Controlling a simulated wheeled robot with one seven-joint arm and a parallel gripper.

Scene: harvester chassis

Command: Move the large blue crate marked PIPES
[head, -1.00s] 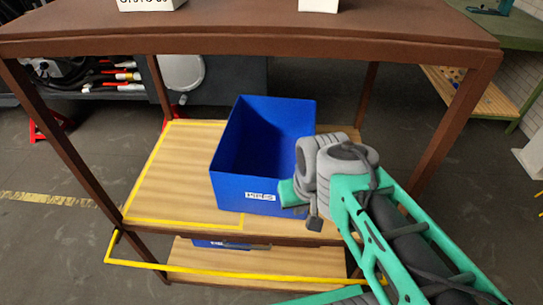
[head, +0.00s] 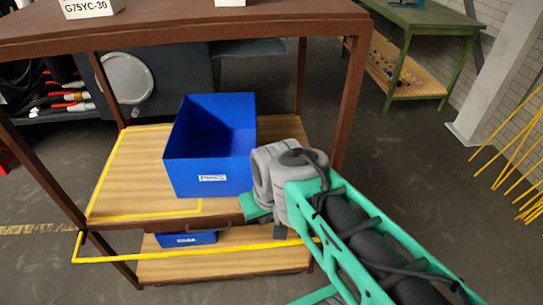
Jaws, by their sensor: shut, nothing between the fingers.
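A large open blue crate (head: 185,170) stands upright on the middle wooden shelf of the brown rack. Its front carries a white label too small to read surely, and it looks empty. My gripper (head: 257,206) is at the crate's right front side, near the shelf's front edge. Its fingers are mostly hidden by my grey wrist and green arm. It holds nothing, is shut, and I cannot tell whether it touches the crate.
A yellow outline (head: 125,165) marks the left part of the middle shelf (head: 130,180). A smaller blue crate (head: 187,239) sits on the lower shelf. A yellow rail (head: 180,253) runs along the rack's front. Brown posts (head: 352,95) frame the shelf. A green table (head: 430,25) stands back right.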

